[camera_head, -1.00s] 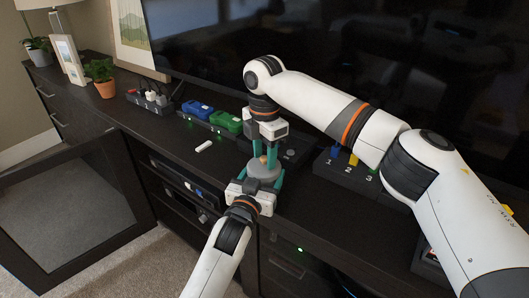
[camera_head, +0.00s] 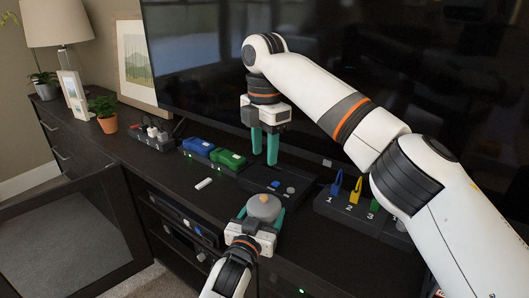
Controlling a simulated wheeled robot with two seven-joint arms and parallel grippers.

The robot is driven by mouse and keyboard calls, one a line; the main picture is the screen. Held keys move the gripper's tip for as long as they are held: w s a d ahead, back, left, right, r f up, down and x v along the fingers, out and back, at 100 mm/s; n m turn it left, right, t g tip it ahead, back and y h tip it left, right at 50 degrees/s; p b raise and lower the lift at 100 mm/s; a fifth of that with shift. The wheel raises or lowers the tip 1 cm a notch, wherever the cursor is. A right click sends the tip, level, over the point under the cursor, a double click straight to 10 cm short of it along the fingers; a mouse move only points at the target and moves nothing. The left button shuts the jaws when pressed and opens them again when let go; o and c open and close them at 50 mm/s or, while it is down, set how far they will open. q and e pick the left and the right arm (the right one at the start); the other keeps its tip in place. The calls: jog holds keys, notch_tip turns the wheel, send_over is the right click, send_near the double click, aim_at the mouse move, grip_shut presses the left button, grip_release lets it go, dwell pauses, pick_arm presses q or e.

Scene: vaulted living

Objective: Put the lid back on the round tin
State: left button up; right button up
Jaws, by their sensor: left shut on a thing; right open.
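The round tin (camera_head: 263,218) is grey and stands upright near the front edge of the dark console. A grey lid (camera_head: 264,206) with a small tan knob on top sits on the tin; at this size I cannot tell whether it is fully seated. My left gripper (camera_head: 261,217) is shut on the tin, with a teal finger on each side. My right gripper (camera_head: 265,147) is open and empty, pointing down above and behind the tin, clear of the lid.
A dark panel with round buttons (camera_head: 273,184) lies behind the tin. A numbered block with coloured tags (camera_head: 352,210) is to the right. Blue (camera_head: 199,147) and green (camera_head: 229,157) devices and a white stick (camera_head: 203,184) are to the left. The TV screen (camera_head: 330,70) rises behind.

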pick_arm(q)
jog(key=o, duration=1.5)
jog(key=shift+c, duration=0.2)
jog(key=p+v, duration=0.2)
jog(key=v, duration=1)
